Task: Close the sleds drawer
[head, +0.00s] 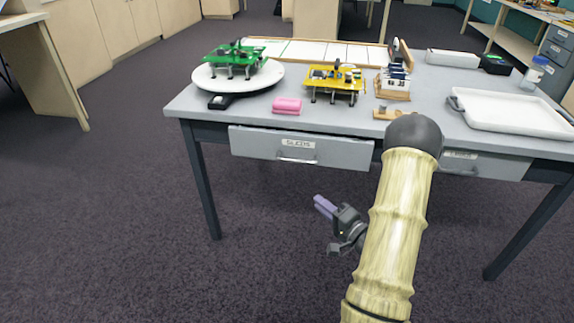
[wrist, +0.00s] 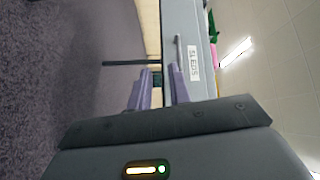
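The sleds drawer (head: 260,145) is a grey front under the left half of the table, with a "SLEDS" label and a bar handle (head: 297,159). It seems to stand out a little from the table, with a dark gap above its front; I cannot see inside. In the wrist view the drawer front (wrist: 195,95) and handle (wrist: 179,50) show sideways, beyond my fingers. My gripper (head: 325,206) is below and in front of the drawer, apart from it. Its purple fingers are spread in the wrist view (wrist: 159,88), with nothing held between them.
The grey table (head: 350,118) carries a turntable (head: 210,78) with a green board, a yellow board (head: 334,78), a pink block (head: 287,106) and a white tray (head: 510,112). A second drawer (head: 495,165) is at right, partly behind my arm. Carpet is clear at left.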

